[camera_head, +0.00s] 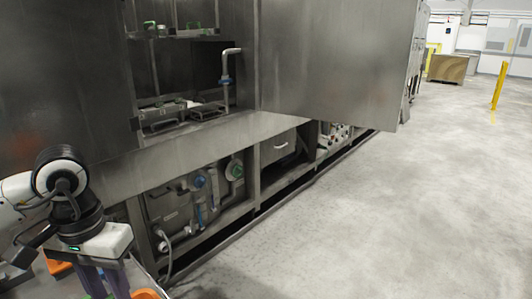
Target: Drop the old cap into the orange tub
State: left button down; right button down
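My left gripper (105,284) is at the bottom left, pointing down, with two purple fingers below a white housing. Its fingertips run off the bottom edge, so I cannot tell whether it is open or holds anything. An orange piece (146,294), perhaps the rim of the orange tub, shows just right of the fingers at the bottom edge. Another orange piece (58,268) shows left of the fingers. I cannot make out the old cap with certainty; a green round fitting (235,170) sits on the pipework in the washer's lower bay. My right gripper is not in view.
The grey metal washer (190,135) fills the left and middle, with an open upper recess and open lower bays. A large panel (335,60) juts out on the right. The concrete floor (400,210) is clear. A yellow post (499,86) and a brown crate (447,68) stand far off.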

pick_arm(q)
jog(key=shift+a+f, duration=0.15)
notch_tip(320, 180, down, 6)
jog(key=b, duration=0.3)
jog(key=shift+r, duration=0.2)
jog(key=c, duration=1.3)
grip_release()
notch_tip(320, 180, up, 9)
jog(key=shift+r, duration=0.7)
